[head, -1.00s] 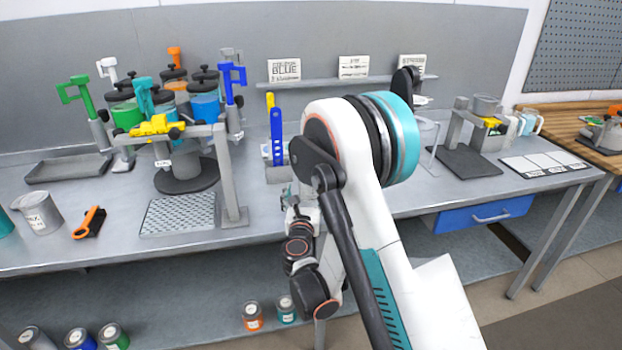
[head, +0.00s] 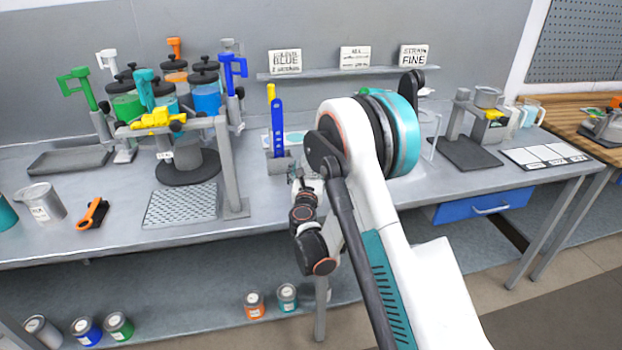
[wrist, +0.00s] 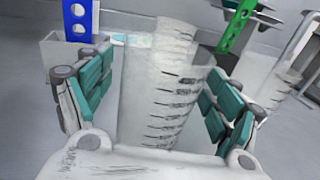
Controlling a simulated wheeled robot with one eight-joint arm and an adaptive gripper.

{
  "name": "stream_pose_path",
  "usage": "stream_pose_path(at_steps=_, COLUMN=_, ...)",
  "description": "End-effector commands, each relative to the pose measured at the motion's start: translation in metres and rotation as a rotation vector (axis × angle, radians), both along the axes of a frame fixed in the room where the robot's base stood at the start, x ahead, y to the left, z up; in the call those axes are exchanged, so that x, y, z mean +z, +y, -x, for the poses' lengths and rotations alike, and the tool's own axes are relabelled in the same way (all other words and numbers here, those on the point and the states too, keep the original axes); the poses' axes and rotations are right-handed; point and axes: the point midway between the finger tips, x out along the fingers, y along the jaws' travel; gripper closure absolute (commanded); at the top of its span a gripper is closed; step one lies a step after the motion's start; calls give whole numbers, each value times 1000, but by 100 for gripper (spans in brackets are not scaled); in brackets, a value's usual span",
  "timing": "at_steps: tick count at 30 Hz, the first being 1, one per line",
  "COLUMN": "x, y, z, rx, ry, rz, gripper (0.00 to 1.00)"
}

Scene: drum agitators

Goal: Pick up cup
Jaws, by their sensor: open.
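A translucent cup with dark graduation marks (wrist: 160,105) stands between the fingers of my gripper (wrist: 155,100) in the wrist view. The fingers are spread, one on each side of the cup, and a gap shows on the left. Whether the right finger touches it I cannot tell. A second clear cup rim (wrist: 176,32) shows at or just behind its top; I cannot tell whether it is nested. In the head view my gripper (head: 308,184) is small and partly hidden by my arm, over the bench by the blue tool. The cup between the fingers cannot be made out there.
A blue strip tool (head: 277,125) stands in a grey holder (head: 280,164) close to my gripper. In the wrist view a green tool (wrist: 238,25) and another marked clear cup (wrist: 275,85) are at right. A drum rack (head: 228,170) fills the bench's left. A grey jug (head: 42,203) stands farther left.

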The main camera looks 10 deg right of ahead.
Motion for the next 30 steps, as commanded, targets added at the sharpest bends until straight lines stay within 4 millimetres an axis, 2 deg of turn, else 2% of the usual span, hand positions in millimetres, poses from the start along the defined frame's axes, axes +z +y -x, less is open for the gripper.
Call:
stream_pose_path(at_steps=3, x=0, y=0, z=0, rx=0, ry=0, rz=0, gripper=19)
stream_pose_path(at_steps=8, x=0, y=0, z=0, rx=0, ry=0, rz=0, gripper=55)
stream_pose_path(at_steps=9, x=0, y=0, z=0, rx=0, ry=0, rz=0, gripper=57)
stream_pose_path(at_steps=23, x=5, y=0, z=1, rx=0, ry=0, rz=0, gripper=57)
stream_pose_path(at_steps=26, x=14, y=0, z=1, rx=0, ry=0, rz=0, gripper=57)
stream_pose_path(at_steps=30, x=35, y=0, z=1, rx=0, ry=0, rz=0, gripper=57)
